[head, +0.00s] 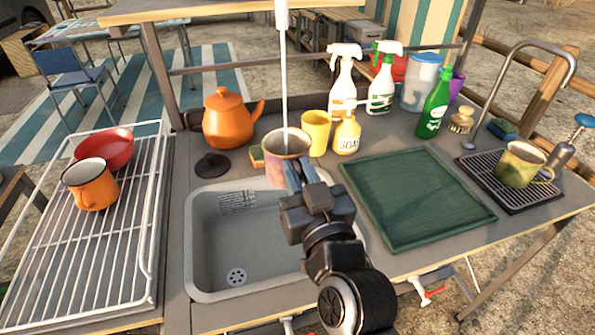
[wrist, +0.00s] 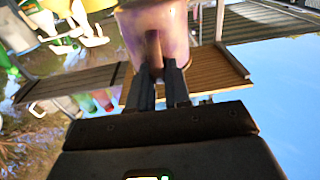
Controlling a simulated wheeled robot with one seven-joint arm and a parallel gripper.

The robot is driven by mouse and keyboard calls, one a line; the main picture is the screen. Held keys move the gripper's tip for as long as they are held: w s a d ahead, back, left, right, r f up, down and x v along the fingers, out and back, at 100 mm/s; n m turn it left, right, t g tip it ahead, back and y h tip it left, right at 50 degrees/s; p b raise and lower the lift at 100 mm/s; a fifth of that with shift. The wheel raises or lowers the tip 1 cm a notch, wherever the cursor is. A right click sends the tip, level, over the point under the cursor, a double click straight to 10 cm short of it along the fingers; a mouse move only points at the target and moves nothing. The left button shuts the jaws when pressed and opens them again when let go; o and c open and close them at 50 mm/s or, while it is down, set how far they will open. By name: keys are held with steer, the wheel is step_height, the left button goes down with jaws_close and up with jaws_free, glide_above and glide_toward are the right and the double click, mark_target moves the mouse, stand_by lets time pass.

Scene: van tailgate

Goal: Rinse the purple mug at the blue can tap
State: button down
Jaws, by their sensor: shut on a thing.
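The purple mug (head: 274,173) is held upright over the back edge of the grey sink (head: 196,245). It is pinkish purple with a brownish inside. My gripper (head: 296,176) is shut on its handle; in the wrist view the fingers (wrist: 162,85) close at the handle below the mug body (wrist: 180,22). A white spout (head: 282,14) hangs from the top of the head view. A thin pale line (head: 284,80), which looks like running water, drops from it to the mug's opening. The blue can itself is not in view.
An orange kettle (head: 229,122), yellow cup (head: 316,132) and soap bottle (head: 347,136) stand behind the sink. A green mat (head: 415,198) lies to the right, before a curved tap (head: 520,48) and another mug (head: 520,165). A wire rack (head: 120,245) is left.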

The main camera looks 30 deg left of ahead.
steer(key=shift+w+d+b, duration=0.15)
steer(key=shift+b, duration=0.2)
steer(key=shift+w+d+b, duration=0.2)
steer(key=shift+d+b, duration=0.15)
steer(key=shift+s+a, duration=0.1)
steer(key=shift+a, duration=0.05)
steer(key=shift+s+a+p, duration=0.25)
steer(key=shift+a+p, duration=0.15)
steer(key=s+d, duration=0.4)
steer(key=s, duration=0.2)
steer(key=shift+s+p, duration=0.4)
stand_by(0.6)
steer(key=shift+d, duration=0.1)
steer(key=shift+r, duration=0.1)
stand_by(0.9)
